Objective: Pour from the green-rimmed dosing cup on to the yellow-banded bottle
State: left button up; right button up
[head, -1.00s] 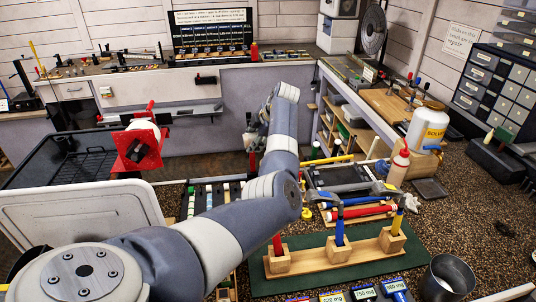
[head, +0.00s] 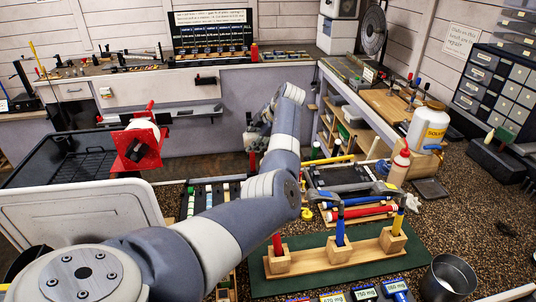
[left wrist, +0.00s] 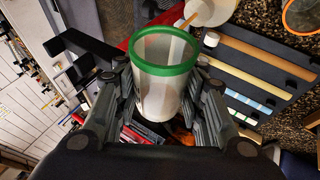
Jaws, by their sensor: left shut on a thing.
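The green-rimmed dosing cup (left wrist: 160,85) is a pale, see-through cup in the left wrist view. My left gripper (left wrist: 159,97) is shut on it, with one finger on each side of its wall. I cannot tell what the cup holds. In the head view my left gripper (head: 254,141) is far out, mostly behind my own arm, and the cup is hidden there. I cannot make out a yellow-banded bottle for sure. A white round vessel (left wrist: 208,10) is cut off at the top of the left wrist view, just beyond the cup.
A wooden holder (head: 335,254) with upright tools stands on a green mat at the front. A metal cup (head: 449,277), a red-capped bottle (head: 398,169) and a white jug with a yellow label (head: 428,128) stand to the right. A red stand (head: 135,148) is left of my arm.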

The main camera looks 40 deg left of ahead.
pick_arm(q)
jog(key=shift+r+g+y+b, duration=0.1)
jog(key=shift+g+y+b, duration=0.2)
jog(key=shift+b, duration=0.1)
dwell(0.4)
dwell(0.4)
dwell(1.9)
jog(key=shift+r+p, duration=0.1)
jog(key=shift+p, duration=0.2)
jog(key=shift+w+n+t+h+p, duration=0.1)
jog(key=shift+n+t+h+p, duration=0.25)
jog(key=shift+t+h, duration=0.6)
jog(key=shift+d+n+t+h, duration=0.1)
jog(key=shift+n+t+h, duration=0.15)
jog(key=shift+t+h, duration=0.6)
jog(key=shift+w+f+t, duration=0.15)
jog(key=shift+f+t, duration=0.05)
jog(key=shift+t, duration=0.4)
jog(key=shift+d+p, duration=0.1)
jog(key=shift+p, duration=0.2)
